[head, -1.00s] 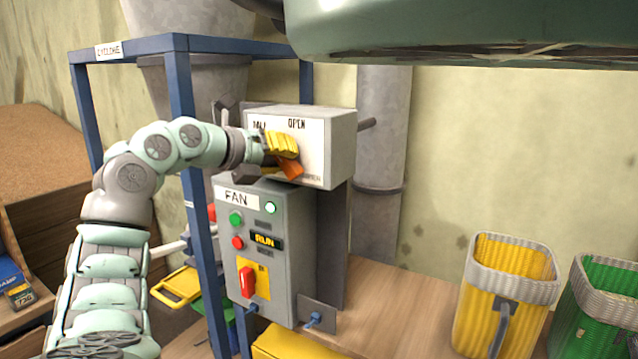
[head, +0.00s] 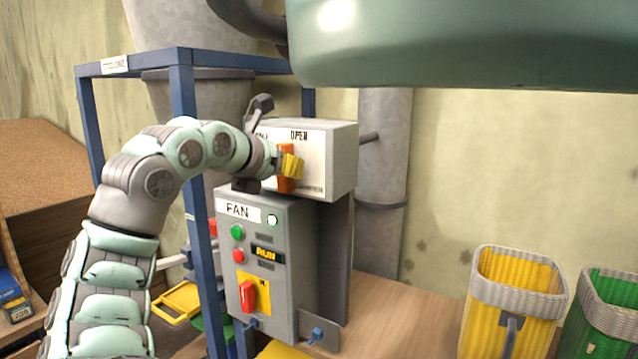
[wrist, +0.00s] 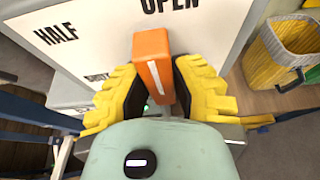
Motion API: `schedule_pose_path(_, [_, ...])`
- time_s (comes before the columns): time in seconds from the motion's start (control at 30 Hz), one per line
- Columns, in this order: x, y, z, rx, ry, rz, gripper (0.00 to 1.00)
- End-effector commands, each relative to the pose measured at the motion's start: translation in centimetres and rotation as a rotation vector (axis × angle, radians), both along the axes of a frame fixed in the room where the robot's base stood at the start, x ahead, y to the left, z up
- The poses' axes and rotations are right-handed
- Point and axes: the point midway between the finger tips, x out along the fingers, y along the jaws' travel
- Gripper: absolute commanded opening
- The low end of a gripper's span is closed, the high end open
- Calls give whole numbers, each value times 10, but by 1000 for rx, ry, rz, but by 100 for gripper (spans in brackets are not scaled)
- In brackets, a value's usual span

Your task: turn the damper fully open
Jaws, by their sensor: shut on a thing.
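The damper box (head: 335,160) is a grey box with a white front plate lettered "OPEN" at the top, and it stands above the fan panel. Its orange handle (head: 287,168) sticks out from the plate. In the wrist view the orange handle (wrist: 153,62) lies between the yellow finger pads, pointing up toward the space between "HALF" and "OPEN", nearer "OPEN". My gripper (wrist: 150,92) is shut on the handle; in the head view my gripper (head: 288,165) partly hides the plate's left side and its lettering there.
The grey fan panel (head: 290,230) below has a lit "RUN" display and a red switch (head: 248,296). A blue frame post (head: 187,150) stands close behind my arm. Yellow (head: 510,310) and green (head: 610,310) baskets stand at right. A green overhead body (head: 460,45) fills the top.

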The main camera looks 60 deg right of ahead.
Motion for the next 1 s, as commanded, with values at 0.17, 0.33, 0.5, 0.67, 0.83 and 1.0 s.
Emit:
schedule_pose_path(0.17, [-1,-1,0,2,-21,0,0])
schedule_pose_path(0.33, [-1,0,0,2,-25,0,0])
schedule_pose_path(0.5, [-1,0,0,2,-23,-1,0])
schedule_pose_path(0.67, [0,0,0,2,-23,-1,38])
schedule_pose_path(0.83, [0,0,0,2,-22,-1,55])
schedule_pose_path(1.0, [0,0,0,2,-22,-1,55])
